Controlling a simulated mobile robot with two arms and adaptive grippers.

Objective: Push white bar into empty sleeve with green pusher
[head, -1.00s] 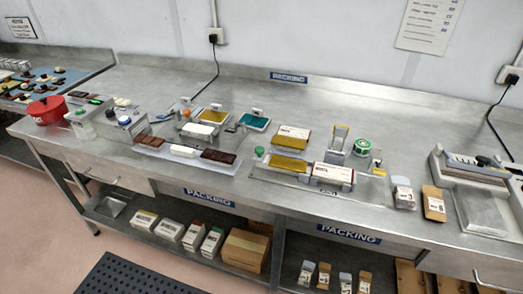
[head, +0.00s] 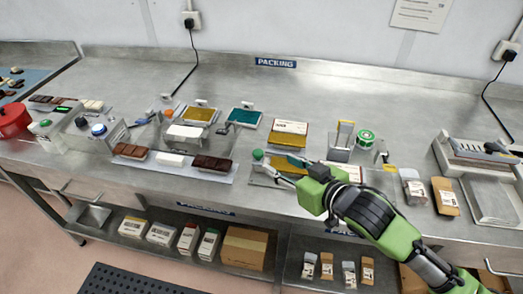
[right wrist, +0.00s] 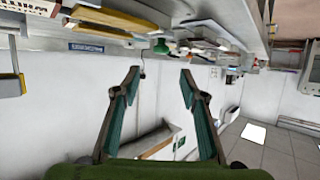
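The green pusher (head: 257,156) shows as a round green knob at the left end of the front fixture. It shows in the right wrist view (right wrist: 160,47), beyond the fingertips. My right gripper (head: 273,168) is open and empty, just right of the knob; I cannot tell whether it touches. In the right wrist view its two fingers (right wrist: 159,71) are spread. A white bar (head: 171,160) lies on the front tray between brown bars. A sleeve (head: 352,172) on the front fixture is partly hidden by my right arm; its inside is hidden. My left gripper is not in view.
A gold and white box (head: 290,131) stands just behind the right gripper. A green tape roll (head: 365,139) and upright plate (head: 343,135) stand farther right. Small cartons (head: 413,188) lie at the front right. The rear of the bench (head: 330,90) is clear.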

